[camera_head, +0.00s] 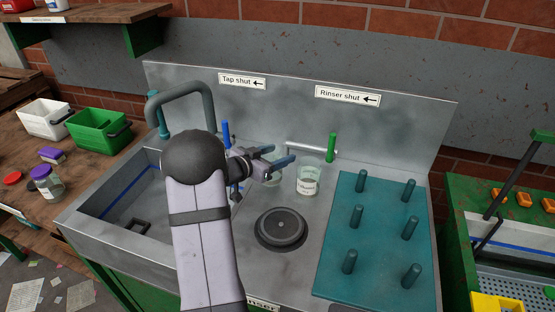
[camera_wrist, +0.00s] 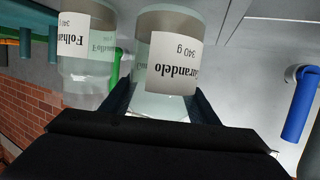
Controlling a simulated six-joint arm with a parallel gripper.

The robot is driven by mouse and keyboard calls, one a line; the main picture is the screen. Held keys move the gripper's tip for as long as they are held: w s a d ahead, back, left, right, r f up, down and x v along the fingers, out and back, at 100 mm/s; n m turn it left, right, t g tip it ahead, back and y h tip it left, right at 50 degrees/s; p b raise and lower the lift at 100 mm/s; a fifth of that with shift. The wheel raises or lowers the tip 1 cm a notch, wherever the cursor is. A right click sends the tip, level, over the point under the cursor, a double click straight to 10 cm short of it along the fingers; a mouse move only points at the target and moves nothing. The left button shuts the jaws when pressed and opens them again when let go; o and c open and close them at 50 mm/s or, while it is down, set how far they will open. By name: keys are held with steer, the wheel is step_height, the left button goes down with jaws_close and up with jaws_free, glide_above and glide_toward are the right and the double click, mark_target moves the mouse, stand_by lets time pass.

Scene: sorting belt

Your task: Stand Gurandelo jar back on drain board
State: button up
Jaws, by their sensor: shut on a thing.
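My gripper (camera_head: 277,157) is shut on the Gurandelo jar (camera_wrist: 172,65), a clear glass jar with a white label. In the wrist view the jar sits between the fingers, and that picture is upside down. In the head view the jar (camera_head: 273,180) is partly hidden behind my gripper. It looks upright, but I cannot tell whether it touches the steel counter. A second clear jar labelled "Folha..." (camera_head: 308,181) stands just right of it and also shows in the wrist view (camera_wrist: 87,60). The teal drain board (camera_head: 335,235) with several upright pegs lies farther right, with no jars on it.
A round black rinser (camera_head: 281,229) is in the counter, near the board's left edge. A green rinser lever (camera_head: 331,147) and a blue tap lever (camera_head: 226,134) stand behind. The sink (camera_head: 125,200) is left; a purple-lidded jar (camera_head: 47,182) sits on the side table.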

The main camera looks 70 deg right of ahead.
steer(key=shift+f, duration=0.85)
steer(key=shift+f, duration=0.1)
steer(key=shift+f, duration=0.1)
steer(key=o, duration=1.3)
steer(key=shift+r, duration=0.2)
steer(key=v, duration=1.2)
steer(key=shift+b, duration=0.45)
